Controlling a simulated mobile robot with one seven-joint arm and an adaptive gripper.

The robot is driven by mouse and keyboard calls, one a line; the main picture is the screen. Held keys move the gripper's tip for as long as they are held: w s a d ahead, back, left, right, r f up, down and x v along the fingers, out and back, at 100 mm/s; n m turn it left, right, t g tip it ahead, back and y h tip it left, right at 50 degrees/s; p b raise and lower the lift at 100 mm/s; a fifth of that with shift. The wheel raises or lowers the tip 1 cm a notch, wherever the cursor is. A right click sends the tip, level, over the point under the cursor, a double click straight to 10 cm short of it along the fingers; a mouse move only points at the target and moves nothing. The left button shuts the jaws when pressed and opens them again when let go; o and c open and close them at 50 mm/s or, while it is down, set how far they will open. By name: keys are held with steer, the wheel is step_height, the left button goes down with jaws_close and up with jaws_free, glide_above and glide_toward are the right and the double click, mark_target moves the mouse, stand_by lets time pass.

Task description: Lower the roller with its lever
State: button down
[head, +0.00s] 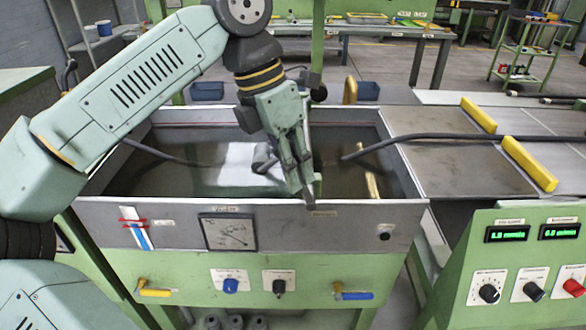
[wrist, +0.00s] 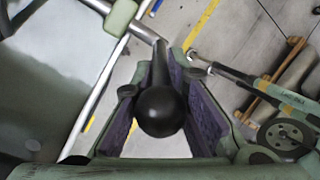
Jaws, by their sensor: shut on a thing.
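In the wrist view, the lever's black ball knob (wrist: 161,111) and short dark shaft (wrist: 160,66) lie between the purple-padded fingers of my gripper (wrist: 160,84). My gripper is shut on the lever. The shaft runs to a grey metal bar (wrist: 143,30). In the head view, my gripper (head: 303,184) points down over the front part of the water tank (head: 170,212), near its front wall. The fingers largely hide the lever there. A grey cylindrical part (head: 263,158), perhaps the roller, shows just left of the fingers; I cannot tell for sure.
Black cable (head: 430,137) enters the tank from the right. A brass-coloured bar (head: 371,185) stands right of my gripper. A dial gauge (head: 228,232) and knobs are on the front. Yellow guides (head: 529,163) cross the right-hand table. A control panel (head: 530,260) stands front right.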

steer(key=c, duration=1.6)
jaws_free()
steer(key=shift+a, duration=0.1)
steer(key=shift+r, duration=0.1)
steer(key=v, duration=1.2)
